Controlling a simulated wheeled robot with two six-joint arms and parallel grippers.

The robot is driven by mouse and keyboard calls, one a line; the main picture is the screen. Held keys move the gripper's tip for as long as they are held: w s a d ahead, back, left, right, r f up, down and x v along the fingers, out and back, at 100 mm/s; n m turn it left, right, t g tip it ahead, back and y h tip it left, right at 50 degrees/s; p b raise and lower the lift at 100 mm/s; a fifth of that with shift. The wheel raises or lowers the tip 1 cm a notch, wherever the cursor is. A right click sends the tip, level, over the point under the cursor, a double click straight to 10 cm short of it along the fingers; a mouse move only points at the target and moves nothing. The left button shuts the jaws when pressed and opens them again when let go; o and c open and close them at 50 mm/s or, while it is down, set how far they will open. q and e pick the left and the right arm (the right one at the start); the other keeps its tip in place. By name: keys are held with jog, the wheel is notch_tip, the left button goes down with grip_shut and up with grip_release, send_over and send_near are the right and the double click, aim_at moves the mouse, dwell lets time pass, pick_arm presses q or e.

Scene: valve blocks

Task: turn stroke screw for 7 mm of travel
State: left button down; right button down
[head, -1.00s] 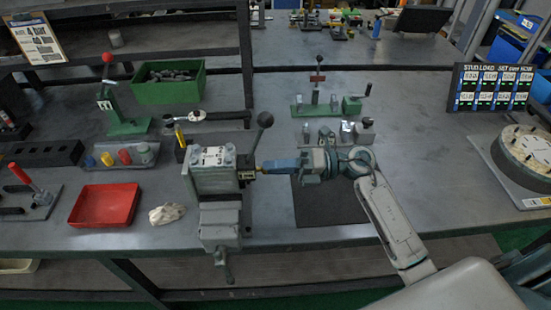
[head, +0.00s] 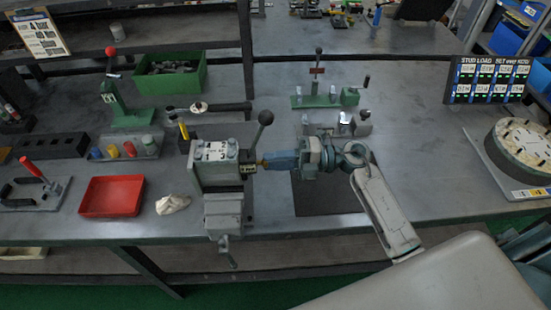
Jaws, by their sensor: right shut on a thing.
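The valve block (head: 217,153), a grey block with a white label on top, sits above a vise (head: 224,212) at the table's front edge. A small brass-coloured stroke screw (head: 262,164) sticks out of its right side beside a small dark scale plate (head: 248,169). My right gripper (head: 270,162) comes in from the right, level, and is shut on the stroke screw; its fingers hide most of the screw. My left gripper is not in view.
A red tray (head: 111,197) and a crumpled cloth (head: 172,204) lie left of the vise. A green bin (head: 170,72) and a green lever press (head: 123,105) stand behind. Green fixtures (head: 325,100) stand behind my right arm. A round dial plate (head: 525,147) is at far right.

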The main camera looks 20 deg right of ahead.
jog(key=c, duration=1.2)
grip_release()
jog(key=shift+c, duration=0.2)
jog(key=shift+d, duration=0.1)
jog(key=b+v, duration=0.3)
jog(key=v, duration=0.7)
jog(key=shift+d+b, duration=0.3)
jog(key=shift+b, duration=0.05)
jog(key=shift+s, duration=0.1)
